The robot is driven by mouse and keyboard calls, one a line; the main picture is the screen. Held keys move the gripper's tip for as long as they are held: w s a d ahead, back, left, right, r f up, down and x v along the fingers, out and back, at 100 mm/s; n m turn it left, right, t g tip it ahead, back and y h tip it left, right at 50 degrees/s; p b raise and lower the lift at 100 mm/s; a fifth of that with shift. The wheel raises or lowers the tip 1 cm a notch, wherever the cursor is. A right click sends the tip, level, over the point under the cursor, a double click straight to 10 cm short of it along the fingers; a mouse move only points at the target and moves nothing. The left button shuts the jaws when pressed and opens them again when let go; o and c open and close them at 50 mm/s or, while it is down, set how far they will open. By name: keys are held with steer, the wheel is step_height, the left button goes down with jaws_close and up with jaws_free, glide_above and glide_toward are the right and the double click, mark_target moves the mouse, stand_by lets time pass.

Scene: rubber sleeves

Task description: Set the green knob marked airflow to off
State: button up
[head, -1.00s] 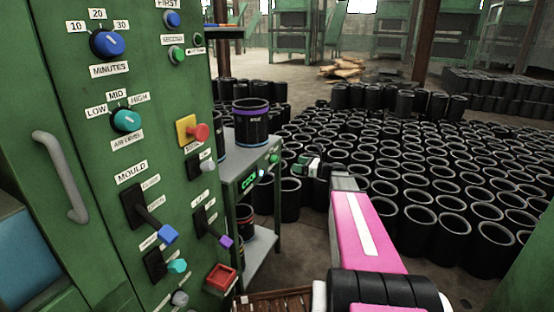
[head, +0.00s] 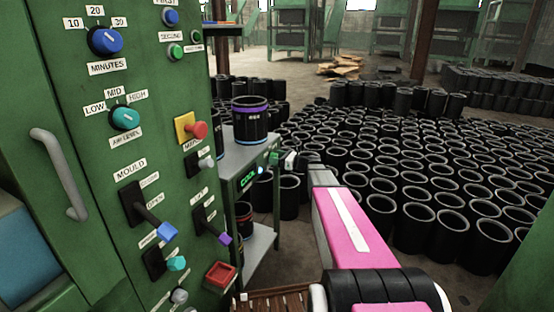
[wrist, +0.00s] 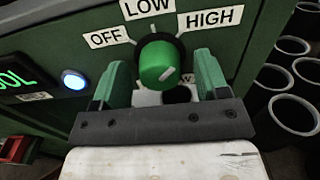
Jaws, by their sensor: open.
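The green knob (wrist: 158,64) is on the green panel in the wrist view, below labels reading OFF, LOW and HIGH. Its white pointer line slants up to the right, toward the HIGH label (wrist: 213,18); the OFF label (wrist: 108,37) is at upper left. A label under the knob is mostly hidden; only a last letter W shows. My gripper (wrist: 161,72) is open, with one green-padded finger on each side of the knob and visible gaps between. In the head view my gripper (head: 284,160) is at the front of the small cabinet (head: 238,153) and hides the knob.
A lit display (wrist: 22,80) and a blue-white button (wrist: 74,79) are left of the knob. Black sleeves (wrist: 290,113) stand on the floor to the right. A tall green control panel (head: 75,135) with knobs and levers is at left. A purple-banded sleeve (head: 250,122) stands on the cabinet.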

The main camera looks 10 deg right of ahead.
steer(key=c, duration=0.9)
steer(key=shift+n, duration=9)
